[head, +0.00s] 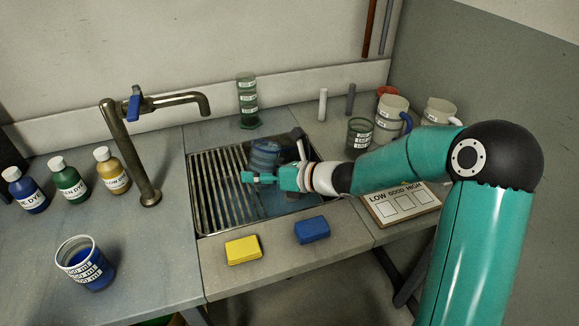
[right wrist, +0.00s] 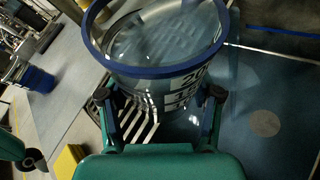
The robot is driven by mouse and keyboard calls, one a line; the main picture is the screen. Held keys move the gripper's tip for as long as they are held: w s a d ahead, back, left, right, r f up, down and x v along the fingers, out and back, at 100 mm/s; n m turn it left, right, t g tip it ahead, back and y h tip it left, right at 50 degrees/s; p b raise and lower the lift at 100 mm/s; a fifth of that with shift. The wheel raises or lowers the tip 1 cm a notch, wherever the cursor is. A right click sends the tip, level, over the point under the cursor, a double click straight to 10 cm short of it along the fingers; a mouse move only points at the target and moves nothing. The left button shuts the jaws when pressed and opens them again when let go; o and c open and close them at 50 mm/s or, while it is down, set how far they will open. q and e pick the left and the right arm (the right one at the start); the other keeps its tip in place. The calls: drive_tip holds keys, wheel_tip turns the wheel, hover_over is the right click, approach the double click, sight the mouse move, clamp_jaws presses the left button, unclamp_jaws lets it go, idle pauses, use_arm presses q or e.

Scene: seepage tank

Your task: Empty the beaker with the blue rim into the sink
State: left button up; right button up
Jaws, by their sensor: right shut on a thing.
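The beaker with the blue rim (right wrist: 153,72) is clear, with a white printed scale on its wall. In the head view the beaker (head: 266,152) is over the sink (head: 213,222), at the right end of its slatted rack. My right gripper (right wrist: 160,98) is shut on its wall, one finger on each side; in the head view the gripper (head: 262,177) is in front of it. I cannot tell its exact tilt or how much liquid is in it. The sink's round drain (right wrist: 265,123) shows below. My left gripper is not in view.
A curved faucet (head: 130,150) stands left of the sink. Dye bottles (head: 68,180) and a beaker of blue liquid (head: 85,264) are on the left counter. Yellow (head: 243,250) and blue (head: 312,230) sponges lie at the front edge. Jugs (head: 391,118) and a clipboard (head: 402,207) are right.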

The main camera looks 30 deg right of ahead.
drive_tip(key=shift+w+d+f+m+y, duration=0.2)
drive_tip(key=shift+d+f+m+y, duration=0.2)
drive_tip(key=shift+d+m+y, duration=0.45)
idle(1.3)
drive_tip(key=shift+a+r+m, duration=0.2)
drive_tip(key=shift+r+m, duration=0.35)
drive_tip(key=shift+m, duration=0.2)
idle(0.6)
drive_tip(key=shift+a+f+m+t+y, duration=0.2)
drive_tip(key=shift+m+t+y, duration=0.1)
drive_tip(key=shift+m+y, duration=0.35)
idle(0.8)
drive_tip(key=shift+s+r+m, duration=0.1)
drive_tip(key=shift+r+m, duration=0.5)
drive_tip(key=shift+m, duration=0.15)
idle(1.0)
drive_tip(key=shift+f+m+t+y, duration=0.15)
drive_tip(key=shift+m+t+y, duration=0.2)
drive_tip(key=shift+m, duration=0.25)
idle(0.7)
